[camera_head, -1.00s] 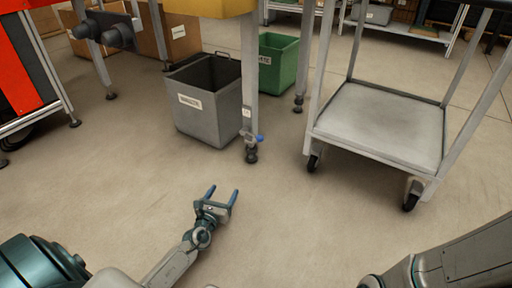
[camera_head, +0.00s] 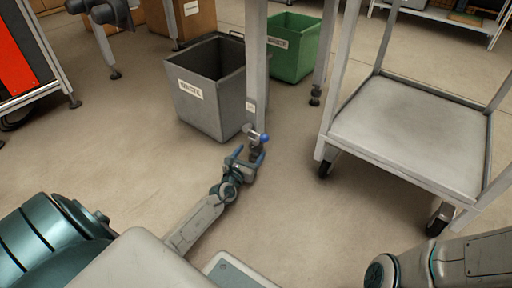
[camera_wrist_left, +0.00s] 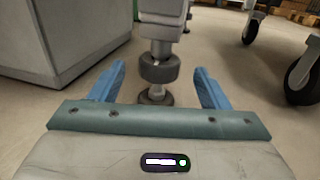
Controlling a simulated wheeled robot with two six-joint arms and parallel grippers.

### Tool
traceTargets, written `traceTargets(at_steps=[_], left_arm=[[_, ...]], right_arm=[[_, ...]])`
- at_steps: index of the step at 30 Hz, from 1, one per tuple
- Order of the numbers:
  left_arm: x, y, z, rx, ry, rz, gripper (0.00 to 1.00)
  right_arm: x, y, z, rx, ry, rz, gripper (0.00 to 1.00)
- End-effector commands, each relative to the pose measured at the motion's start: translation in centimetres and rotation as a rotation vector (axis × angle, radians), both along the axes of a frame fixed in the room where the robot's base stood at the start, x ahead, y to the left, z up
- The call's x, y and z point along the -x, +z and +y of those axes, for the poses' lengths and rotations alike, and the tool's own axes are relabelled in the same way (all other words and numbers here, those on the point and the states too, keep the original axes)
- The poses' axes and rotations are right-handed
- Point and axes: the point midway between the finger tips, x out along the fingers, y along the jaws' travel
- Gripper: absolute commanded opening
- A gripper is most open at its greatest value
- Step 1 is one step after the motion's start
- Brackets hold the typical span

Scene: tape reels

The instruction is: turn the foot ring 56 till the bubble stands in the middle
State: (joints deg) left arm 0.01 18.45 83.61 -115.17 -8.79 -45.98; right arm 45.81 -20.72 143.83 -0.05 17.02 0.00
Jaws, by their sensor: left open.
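The foot ring (camera_wrist_left: 160,68) is a dark ring low on a pale table leg (camera_head: 256,70); a second dark disc, the foot (camera_wrist_left: 155,97), sits below it at the floor. My left gripper (camera_head: 250,155) is open at the leg's foot. In the left wrist view its blue fingers (camera_wrist_left: 159,78) stand apart, one on each side of the leg, with the ring ahead between them and no contact visible. A small fitting with a blue knob (camera_head: 265,138) sits on the leg just above. No bubble can be made out. My right gripper is out of view.
A grey bin (camera_head: 205,100) stands close left of the leg, with a green bin (camera_head: 292,50) behind. A wheeled trolley (camera_head: 410,125) stands to the right, its casters (camera_wrist_left: 300,75) near in the wrist view. The floor in front is clear.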

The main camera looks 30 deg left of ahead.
Motion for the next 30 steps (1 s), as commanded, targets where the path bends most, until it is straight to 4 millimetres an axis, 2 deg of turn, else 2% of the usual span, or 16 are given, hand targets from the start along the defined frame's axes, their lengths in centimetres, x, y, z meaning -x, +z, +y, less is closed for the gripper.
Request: traceTargets(at_steps=[3, 9, 20, 23, 27, 30], left_arm=[[-2.2, -0.2, 0.3, 0.001, 0.0, -0.001, 0.7], [-4.3, -0.1, 0.6, 0.001, 0.0, 0.0, 0.7], [-4.9, -0.1, 0.7, 0.001, 0.0, 0.001, 0.7], [-4.9, -0.1, 0.7, 0.001, 0.0, 0.001, 0.54], [-4.9, -0.1, 0.7, 0.001, 0.0, 0.001, 0.26], [-4.9, 0.0, 0.7, 0.001, 0.001, 0.001, 0.25]], right_arm=[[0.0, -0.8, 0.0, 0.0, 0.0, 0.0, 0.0], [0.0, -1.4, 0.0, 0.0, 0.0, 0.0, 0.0], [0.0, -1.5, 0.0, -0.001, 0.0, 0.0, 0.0], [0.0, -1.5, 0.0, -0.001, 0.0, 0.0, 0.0], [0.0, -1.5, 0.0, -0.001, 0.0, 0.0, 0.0], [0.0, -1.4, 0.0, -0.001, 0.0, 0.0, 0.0]])
